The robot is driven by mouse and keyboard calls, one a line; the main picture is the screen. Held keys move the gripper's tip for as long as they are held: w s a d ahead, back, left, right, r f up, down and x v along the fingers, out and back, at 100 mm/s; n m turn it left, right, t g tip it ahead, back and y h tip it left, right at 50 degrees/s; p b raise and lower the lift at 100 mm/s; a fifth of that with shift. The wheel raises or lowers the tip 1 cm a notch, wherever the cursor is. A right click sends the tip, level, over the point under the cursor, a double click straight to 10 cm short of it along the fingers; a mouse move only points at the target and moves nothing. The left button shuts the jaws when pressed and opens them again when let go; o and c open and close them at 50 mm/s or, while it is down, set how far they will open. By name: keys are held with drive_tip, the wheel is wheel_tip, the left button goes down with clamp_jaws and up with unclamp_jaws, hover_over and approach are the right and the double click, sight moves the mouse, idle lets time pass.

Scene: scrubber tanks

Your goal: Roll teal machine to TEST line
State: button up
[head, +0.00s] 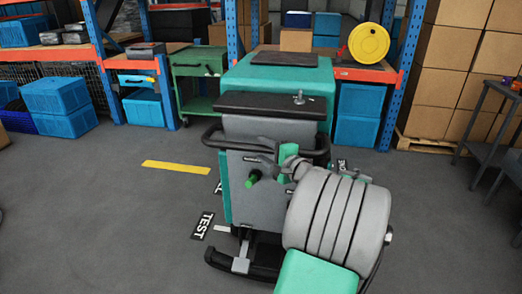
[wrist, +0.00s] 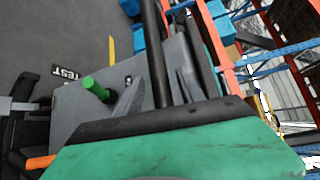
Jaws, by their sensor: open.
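The teal machine (head: 279,79) stands upright in the middle of the head view, with its grey rear panel (head: 237,203) and black handlebar (head: 213,137) towards me. A green knob (head: 251,181) sticks out of the panel; it also shows in the wrist view (wrist: 96,89). A black TEST label (head: 202,226) lies on the floor left of the machine. My gripper (wrist: 156,88) is open, with a black bar of the handlebar (wrist: 153,45) running between its grey fingers. Contact cannot be told. My arm hides the machine's lower right side.
A yellow floor strip (head: 177,166) lies left of the machine, with open floor around it. Behind stand a green cart (head: 197,105), blue crates (head: 60,95) and orange-blue racks. Stacked cartons (head: 452,65) and a dark table (head: 497,92) stand at right.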

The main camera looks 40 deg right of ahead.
drive_tip(key=shift+w+d+f, duration=0.1)
drive_tip(key=shift+w, duration=0.85)
drive_tip(key=shift+c, duration=0.3)
clamp_jaws()
idle(0.4)
